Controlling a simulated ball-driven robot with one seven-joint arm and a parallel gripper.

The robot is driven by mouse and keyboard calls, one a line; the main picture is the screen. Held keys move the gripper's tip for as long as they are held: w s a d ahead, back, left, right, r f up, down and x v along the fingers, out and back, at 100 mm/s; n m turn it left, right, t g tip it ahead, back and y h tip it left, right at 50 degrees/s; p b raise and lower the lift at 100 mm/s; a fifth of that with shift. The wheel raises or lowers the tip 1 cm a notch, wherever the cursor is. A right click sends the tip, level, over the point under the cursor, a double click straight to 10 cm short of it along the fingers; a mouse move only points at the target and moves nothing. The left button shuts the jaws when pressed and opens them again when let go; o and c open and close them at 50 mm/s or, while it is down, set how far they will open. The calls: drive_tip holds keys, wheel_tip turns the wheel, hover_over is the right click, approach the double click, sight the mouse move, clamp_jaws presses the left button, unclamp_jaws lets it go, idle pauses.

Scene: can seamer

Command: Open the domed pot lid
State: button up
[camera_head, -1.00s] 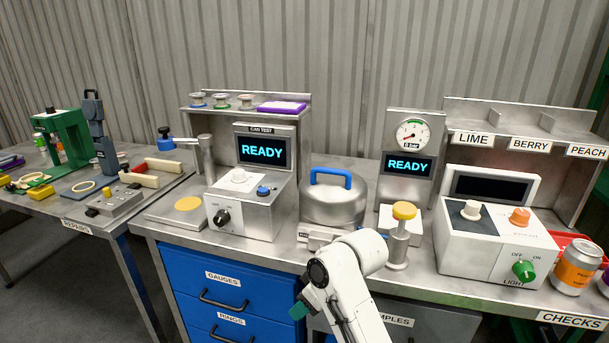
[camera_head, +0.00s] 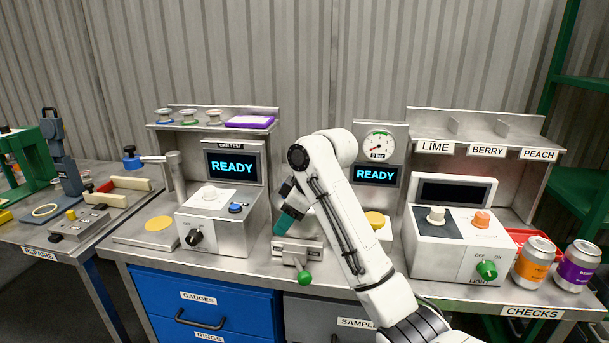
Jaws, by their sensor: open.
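The steel domed pot (camera_head: 312,228) stands mid-bench, largely hidden behind my raised white arm. Its blue lid handle cannot be seen now. A low steel block with a lever and green knob (camera_head: 304,278) sits in front of the pot. My gripper (camera_head: 284,222), with a teal finger pad, is at the pot's left front side, pointing down and left. It is open, and nothing shows between its fingers. I cannot tell whether it touches the pot.
The CAN TEST unit (camera_head: 215,228) stands close on the left. The light box (camera_head: 450,240) and cans (camera_head: 533,262) are farther right.

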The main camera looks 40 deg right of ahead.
drive_tip(key=d+r+n+h+p, duration=0.1)
drive_tip(key=d+r, duration=0.4)
drive_tip(key=r, duration=0.3)
drive_tip(key=d+r+n, duration=0.1)
drive_tip(key=d+r, duration=0.4)
drive_tip(key=r, duration=0.2)
drive_tip(key=x, duration=1)
drive_tip(key=shift+d+f+p, duration=0.25)
drive_tip(key=shift+d+p, duration=0.05)
drive_tip(key=shift+p, duration=0.05)
clamp_jaws()
